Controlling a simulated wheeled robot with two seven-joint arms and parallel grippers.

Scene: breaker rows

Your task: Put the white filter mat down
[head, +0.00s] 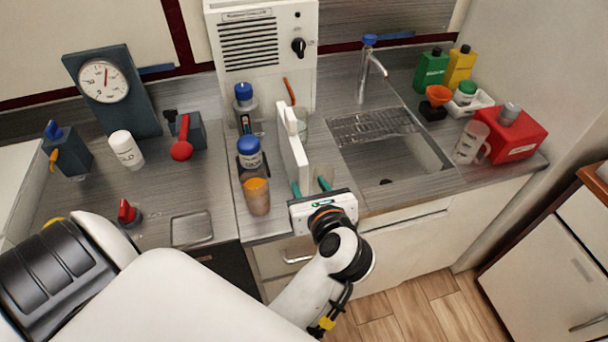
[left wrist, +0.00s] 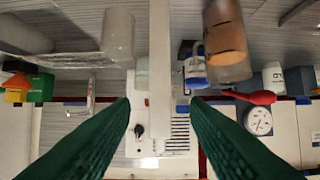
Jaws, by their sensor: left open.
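The white filter mat (head: 292,150) is a thin white panel standing upright on edge on the grey counter, left of the sink. In the left wrist view it is a pale vertical strip (left wrist: 161,60) in the gap between my fingers. My left gripper (head: 311,187) is at the mat's near end, its green fingers spread. In the left wrist view the open fingers (left wrist: 160,103) show a gap on each side of the mat. The mat's lower near end is partly hidden by the gripper. My right gripper is not in view.
Close left of the mat stand an orange-filled jar (head: 257,196), a blue-capped jar (head: 249,153) and a blue-capped bottle (head: 245,102). The sink (head: 385,160) lies right, and a white wall unit (head: 262,45) rises behind.

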